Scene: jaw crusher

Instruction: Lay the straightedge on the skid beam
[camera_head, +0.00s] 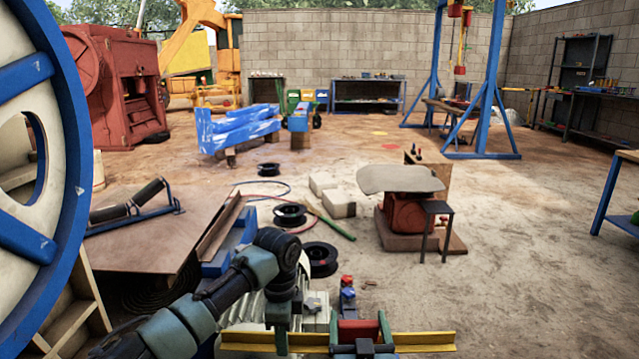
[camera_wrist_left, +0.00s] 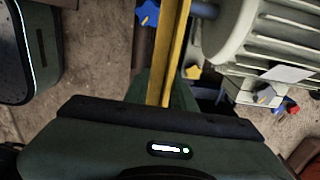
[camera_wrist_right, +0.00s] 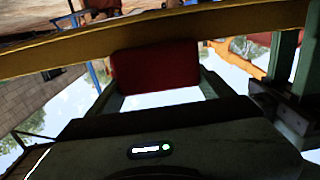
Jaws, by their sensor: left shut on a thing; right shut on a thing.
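The straightedge (camera_head: 425,342) is a long yellow bar with a red grip (camera_head: 358,328), lying level across the bottom of the head view. My left gripper (camera_head: 281,335) is shut on the bar near its left end; the bar (camera_wrist_left: 178,50) runs up between its fingers in the left wrist view. My right gripper (camera_head: 358,342) is shut on the red grip, which also shows in the right wrist view (camera_wrist_right: 155,80). A blue beam (camera_head: 228,250) stands left of a ribbed pale motor (camera_wrist_left: 255,40); I cannot tell whether it is the skid beam.
A large blue-and-white wheel (camera_head: 60,150) fills the left edge. Black spools (camera_head: 320,258) and pale blocks (camera_head: 338,203) lie on the floor ahead. A red machine under a tan sheet (camera_head: 400,180) and a small dark stool (camera_head: 436,210) stand right. The floor at lower right is clear.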

